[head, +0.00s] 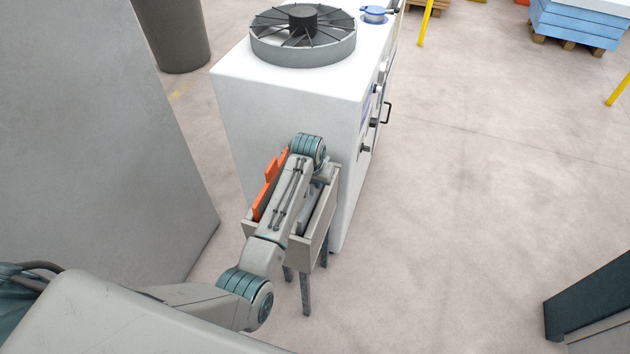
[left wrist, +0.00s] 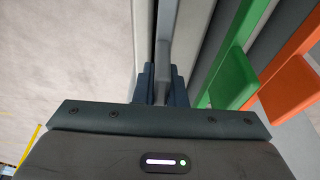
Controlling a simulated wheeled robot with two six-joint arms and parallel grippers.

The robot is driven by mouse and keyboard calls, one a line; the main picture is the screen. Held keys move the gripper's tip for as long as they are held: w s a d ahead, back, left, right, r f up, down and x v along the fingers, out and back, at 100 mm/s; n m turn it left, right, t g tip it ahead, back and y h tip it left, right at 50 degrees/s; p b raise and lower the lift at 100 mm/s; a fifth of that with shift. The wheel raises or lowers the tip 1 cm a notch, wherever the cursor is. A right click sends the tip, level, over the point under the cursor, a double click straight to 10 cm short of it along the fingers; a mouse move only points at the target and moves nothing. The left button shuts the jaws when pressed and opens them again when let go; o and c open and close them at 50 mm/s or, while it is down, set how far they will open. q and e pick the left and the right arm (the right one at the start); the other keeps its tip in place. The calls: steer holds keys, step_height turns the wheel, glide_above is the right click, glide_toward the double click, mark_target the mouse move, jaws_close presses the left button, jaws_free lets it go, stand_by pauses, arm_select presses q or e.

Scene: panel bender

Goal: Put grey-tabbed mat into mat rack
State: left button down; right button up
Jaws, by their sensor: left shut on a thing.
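The mat rack (head: 318,243) is a narrow beige-grey box on dark legs, standing against the white machine in the head view. My left gripper (left wrist: 161,84) points down at the rack. In the left wrist view its dark fingers are shut on the grey tab (left wrist: 162,58) of the grey-tabbed mat. This mat is at the rack's left side in that view; how deep it sits is hidden. A green-tabbed mat (left wrist: 230,60) and an orange-tabbed mat (left wrist: 288,84) stand to its right. The orange one also shows in the head view (head: 265,188). My right gripper is out of view.
The white machine (head: 285,105) with a round fan (head: 303,35) on top rises right behind the rack. A large grey panel (head: 90,130) stands to the left, with a dark bin (head: 175,35) behind it.

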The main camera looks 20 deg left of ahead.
arm_select(q)
steer(key=c, duration=1.4)
jaws_free()
steer(key=shift+r, duration=0.1)
steer(key=b+v, duration=0.2)
steer(key=v, duration=0.8)
steer(key=shift+d, duration=0.1)
steer(key=shift+r, duration=0.35)
steer(key=shift+s, duration=0.1)
